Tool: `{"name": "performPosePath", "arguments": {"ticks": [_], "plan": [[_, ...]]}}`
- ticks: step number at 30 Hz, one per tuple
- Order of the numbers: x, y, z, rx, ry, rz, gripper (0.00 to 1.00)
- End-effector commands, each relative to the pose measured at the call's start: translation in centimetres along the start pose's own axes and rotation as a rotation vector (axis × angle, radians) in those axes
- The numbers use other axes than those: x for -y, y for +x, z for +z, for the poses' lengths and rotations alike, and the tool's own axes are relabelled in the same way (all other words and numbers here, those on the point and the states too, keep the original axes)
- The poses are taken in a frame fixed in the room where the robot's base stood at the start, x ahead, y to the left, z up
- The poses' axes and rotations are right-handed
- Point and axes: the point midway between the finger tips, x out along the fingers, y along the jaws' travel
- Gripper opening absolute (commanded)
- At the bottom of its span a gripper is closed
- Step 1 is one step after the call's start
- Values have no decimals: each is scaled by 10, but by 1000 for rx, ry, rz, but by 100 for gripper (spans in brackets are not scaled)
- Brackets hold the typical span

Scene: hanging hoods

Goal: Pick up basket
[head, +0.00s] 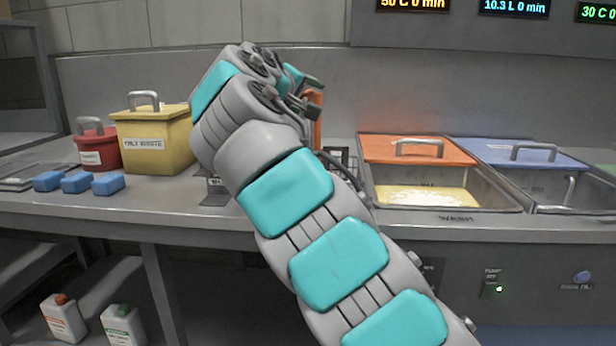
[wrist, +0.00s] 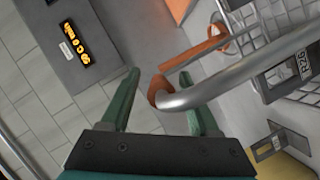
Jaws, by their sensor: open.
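The wire basket (wrist: 285,45) shows at the upper right of the wrist view, with a tag (wrist: 292,72) on its side. Its grey metal handle bar (wrist: 240,78) runs across the view, with an orange end (wrist: 160,91). My gripper (wrist: 158,75) is open, with two green fingers. The orange end appears between the fingers, and the bar crosses in front of the right finger; I cannot tell whether they touch. In the head view my arm hides most of the basket; only a dark piece that may belong to it (head: 338,156) shows.
A yellow waste bin (head: 152,140), a red bin (head: 97,148) and several blue blocks (head: 77,182) stand on the counter at left. At right are sunken tanks with an orange lid (head: 416,150) and a blue lid (head: 520,153). White bottles (head: 62,318) stand below.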

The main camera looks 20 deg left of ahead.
Motion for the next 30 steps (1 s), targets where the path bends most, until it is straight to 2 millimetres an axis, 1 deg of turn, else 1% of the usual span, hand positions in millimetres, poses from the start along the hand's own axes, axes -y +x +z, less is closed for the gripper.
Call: {"name": "performPosePath", "arguments": {"ticks": [5, 21, 30], "plan": [[0, 0, 0, 0, 0, 0, 61], [0, 0, 0, 1, 0, 0, 0], [0, 0, 0, 1, -1, -1, 0]]}}
